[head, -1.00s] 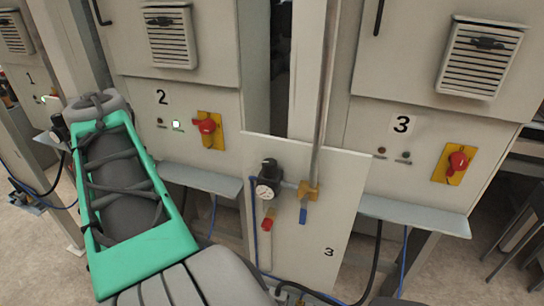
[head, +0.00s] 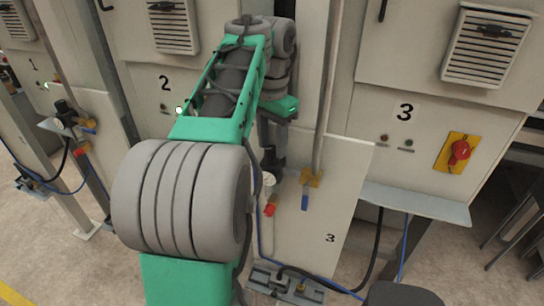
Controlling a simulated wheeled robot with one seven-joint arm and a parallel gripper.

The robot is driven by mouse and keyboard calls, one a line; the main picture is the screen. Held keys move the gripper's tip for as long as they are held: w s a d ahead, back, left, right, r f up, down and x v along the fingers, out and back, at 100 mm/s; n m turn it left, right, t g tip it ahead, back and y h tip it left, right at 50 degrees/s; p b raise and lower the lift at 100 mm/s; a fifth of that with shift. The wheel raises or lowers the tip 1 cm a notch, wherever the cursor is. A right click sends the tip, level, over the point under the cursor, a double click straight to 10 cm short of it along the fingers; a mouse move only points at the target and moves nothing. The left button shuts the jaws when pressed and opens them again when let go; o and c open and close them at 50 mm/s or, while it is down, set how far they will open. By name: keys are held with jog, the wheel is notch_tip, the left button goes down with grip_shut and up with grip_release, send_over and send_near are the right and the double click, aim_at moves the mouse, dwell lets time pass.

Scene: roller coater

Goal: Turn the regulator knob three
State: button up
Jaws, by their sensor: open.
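The regulator three (head: 271,165) is mounted on the pale panel marked 3 (head: 335,205), right of my arm. Its dark knob is at the top, partly hidden by my arm and gripper. My gripper (head: 270,140) points down from the end of my arm, just above or at the knob. It is open, but its fingertips are small and dark, and I cannot tell whether they are around the knob or touching it.
A red-handled valve (head: 270,209) hangs below the regulator. A blue-handled valve (head: 305,201) and a vertical metal pipe (head: 325,100) stand to its right. A grey shelf (head: 415,200) juts out further right. Another regulator (head: 68,115) is at the left.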

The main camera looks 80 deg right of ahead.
notch_tip(320, 180, down, 3)
jog(key=shift+r+b, duration=0.15)
jog(key=shift+b, duration=0.45)
jog(key=shift+c, duration=0.4)
grip_shut()
